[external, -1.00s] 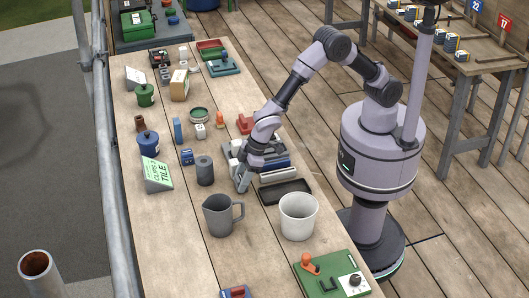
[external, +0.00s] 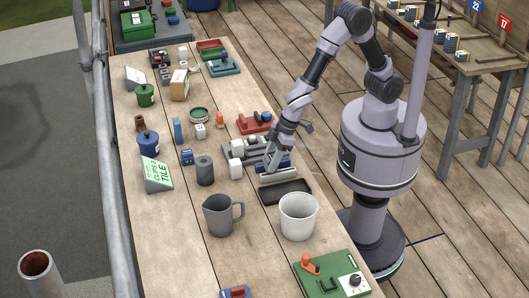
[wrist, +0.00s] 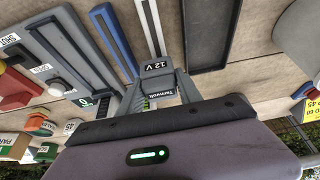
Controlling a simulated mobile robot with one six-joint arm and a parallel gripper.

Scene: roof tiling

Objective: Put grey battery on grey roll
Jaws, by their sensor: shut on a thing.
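My gripper (external: 268,166) is above the right part of the bench, over the long blue and grey bars. In the wrist view my gripper (wrist: 160,92) is shut on a grey battery (wrist: 156,68) marked "12 V". The battery is hard to make out in the external view. The grey roll (external: 205,170), a dark upright cylinder, stands on the bench to the left of my gripper, clearly apart from it. I cannot make out the roll in the wrist view.
A black tray (external: 285,192) lies just below my gripper in the external view. A grey jug (external: 222,216) and a pale bucket (external: 298,217) stand nearer the front. A white block (external: 236,169) is between the roll and my gripper. A green sign (external: 156,174) stands left.

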